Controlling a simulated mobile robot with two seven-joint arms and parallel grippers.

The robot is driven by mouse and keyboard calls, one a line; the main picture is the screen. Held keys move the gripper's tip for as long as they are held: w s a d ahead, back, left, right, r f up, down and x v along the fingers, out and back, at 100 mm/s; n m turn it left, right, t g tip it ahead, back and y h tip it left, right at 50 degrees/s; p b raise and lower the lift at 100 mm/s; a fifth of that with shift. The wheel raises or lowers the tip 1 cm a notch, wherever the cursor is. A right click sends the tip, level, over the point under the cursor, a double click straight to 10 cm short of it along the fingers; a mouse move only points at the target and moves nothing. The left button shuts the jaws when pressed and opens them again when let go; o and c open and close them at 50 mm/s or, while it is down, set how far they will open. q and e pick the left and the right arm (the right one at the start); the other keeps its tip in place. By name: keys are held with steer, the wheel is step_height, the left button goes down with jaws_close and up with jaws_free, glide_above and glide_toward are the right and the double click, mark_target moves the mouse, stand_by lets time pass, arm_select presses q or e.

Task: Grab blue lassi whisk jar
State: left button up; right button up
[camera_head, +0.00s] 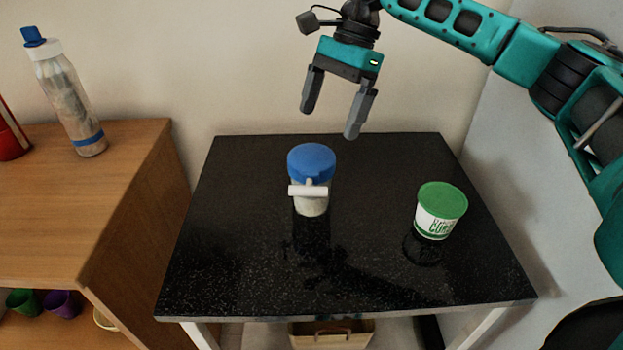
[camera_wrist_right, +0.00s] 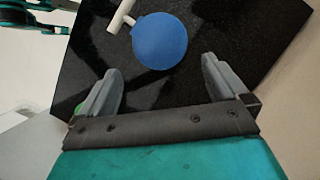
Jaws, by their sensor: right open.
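The blue lassi whisk jar (camera_head: 311,163) stands upright on the black speckled table, left of the table's middle. It has a blue lid, a pale body and a white handle across its front. In the right wrist view its round blue lid (camera_wrist_right: 159,41) shows beyond the fingertips, with the white handle to its upper left. My right gripper (camera_head: 331,120) is open and empty, above and behind the jar, with its fingers pointing down. It also shows in the right wrist view (camera_wrist_right: 160,76). My left gripper does not show in either view.
A white tub with a green lid (camera_head: 440,209) stands on the black table (camera_head: 345,285), right of the jar. A wooden cabinet (camera_head: 110,165) at the left holds a clear bottle (camera_head: 68,95) and a red object (camera_head: 10,138). The table's front is clear.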

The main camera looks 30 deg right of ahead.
mark_target(317, 152)
steer(key=x, duration=0.5)
steer(key=shift+s+a, duration=0.1)
steer(key=x, duration=0.6)
steer(key=shift+a+b, duration=0.4)
steer(key=c, duration=0.9)
steer(key=shift+c, duration=0.4)
